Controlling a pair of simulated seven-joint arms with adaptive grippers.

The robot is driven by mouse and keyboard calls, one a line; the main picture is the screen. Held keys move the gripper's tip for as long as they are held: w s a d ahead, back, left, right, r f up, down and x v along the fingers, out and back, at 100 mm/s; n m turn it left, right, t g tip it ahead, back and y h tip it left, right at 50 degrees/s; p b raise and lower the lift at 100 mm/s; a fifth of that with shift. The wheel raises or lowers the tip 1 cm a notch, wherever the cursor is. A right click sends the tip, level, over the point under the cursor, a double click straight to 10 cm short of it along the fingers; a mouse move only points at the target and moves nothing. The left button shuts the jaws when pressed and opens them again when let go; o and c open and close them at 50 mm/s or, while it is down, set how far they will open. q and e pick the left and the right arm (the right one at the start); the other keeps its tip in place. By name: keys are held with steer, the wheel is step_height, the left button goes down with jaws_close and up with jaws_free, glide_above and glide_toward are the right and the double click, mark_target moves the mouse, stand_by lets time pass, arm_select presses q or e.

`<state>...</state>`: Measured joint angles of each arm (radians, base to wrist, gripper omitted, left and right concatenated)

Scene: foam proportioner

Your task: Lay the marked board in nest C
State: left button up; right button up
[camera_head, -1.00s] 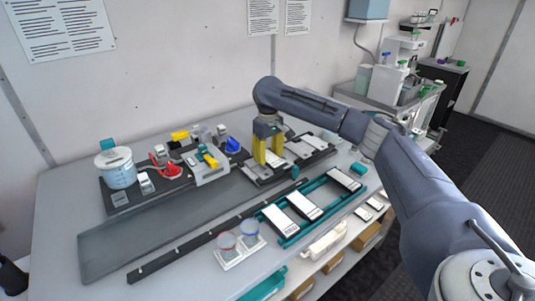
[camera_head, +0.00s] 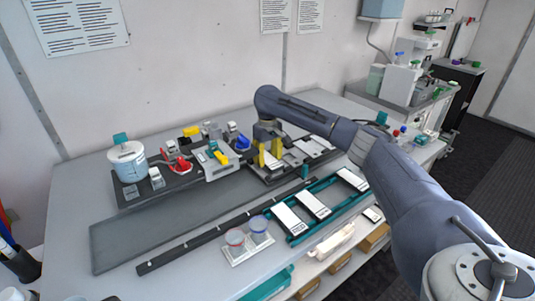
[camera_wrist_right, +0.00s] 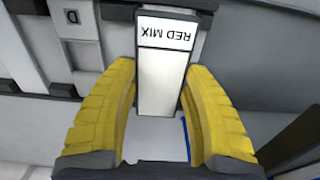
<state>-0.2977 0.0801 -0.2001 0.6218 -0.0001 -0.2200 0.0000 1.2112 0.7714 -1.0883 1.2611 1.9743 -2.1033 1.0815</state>
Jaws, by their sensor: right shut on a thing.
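My right gripper (camera_head: 269,153), with yellow fingers, is low over the row of nests (camera_head: 257,173) at the back of the bench. In the right wrist view my right gripper (camera_wrist_right: 160,75) is shut on a white board marked RED MIX (camera_wrist_right: 165,80), its print upside down. A nest place lettered D (camera_wrist_right: 72,17) shows left of the board. The letter C is not readable in any view, and I cannot tell whether the board touches the nest floor. My left gripper is not in view.
Several white boards (camera_head: 313,204) lie on a teal rack (camera_head: 295,241) in front. A device with a red handle (camera_head: 177,164) and a clear tub (camera_head: 127,163) stand left of the nests. Two round cups (camera_head: 247,237) stand at the front. The grey mat (camera_head: 150,228) is bare.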

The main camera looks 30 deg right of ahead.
steer(key=shift+f, duration=0.35)
stand_by(0.7)
steer(key=shift+f, duration=0.3)
steer(key=o, duration=1.6)
steer(key=shift+r, duration=4.05)
steer(key=shift+a, duration=0.1)
